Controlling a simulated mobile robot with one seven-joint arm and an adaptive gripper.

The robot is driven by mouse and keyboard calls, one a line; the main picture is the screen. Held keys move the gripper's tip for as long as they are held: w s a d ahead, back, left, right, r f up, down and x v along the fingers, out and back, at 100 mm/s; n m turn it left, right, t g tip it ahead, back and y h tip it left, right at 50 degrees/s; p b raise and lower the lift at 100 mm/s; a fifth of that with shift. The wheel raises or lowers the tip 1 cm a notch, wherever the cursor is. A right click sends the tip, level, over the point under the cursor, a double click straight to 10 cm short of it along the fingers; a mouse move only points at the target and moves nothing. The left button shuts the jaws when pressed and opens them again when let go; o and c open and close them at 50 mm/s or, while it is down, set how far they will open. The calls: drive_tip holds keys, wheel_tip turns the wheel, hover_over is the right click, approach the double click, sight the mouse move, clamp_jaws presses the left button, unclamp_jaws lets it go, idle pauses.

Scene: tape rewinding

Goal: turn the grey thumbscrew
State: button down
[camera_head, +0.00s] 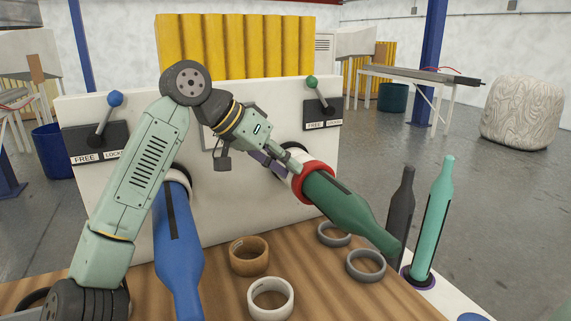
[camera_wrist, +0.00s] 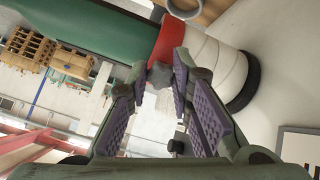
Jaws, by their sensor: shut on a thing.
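The grey thumbscrew (camera_wrist: 160,75) shows in the wrist view, on the side of a red collar (camera_wrist: 167,42). My gripper (camera_wrist: 160,80) has its purple-padded fingertips on both sides of it and is shut on it. In the head view my gripper (camera_head: 290,162) reaches the red collar (camera_head: 318,173) from the upper left; the thumbscrew cannot be made out there. The collar sits between a white hub on the upright panel (camera_head: 240,220) and a green bottle-shaped piece (camera_head: 345,208), which points down to the right.
Brown (camera_head: 249,268), white (camera_head: 270,312) and dark grey (camera_head: 366,278) rings lie on the wooden table. Dark (camera_head: 402,210) and teal (camera_head: 433,220) bottles stand right. Blue-knobbed (camera_head: 115,99) and green-knobbed (camera_head: 312,82) levers top the panel.

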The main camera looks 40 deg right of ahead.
idle(0.3)
drive_tip(key=c, duration=1.4)
unclamp_jaws()
drive_tip(key=shift+v, duration=3.75)
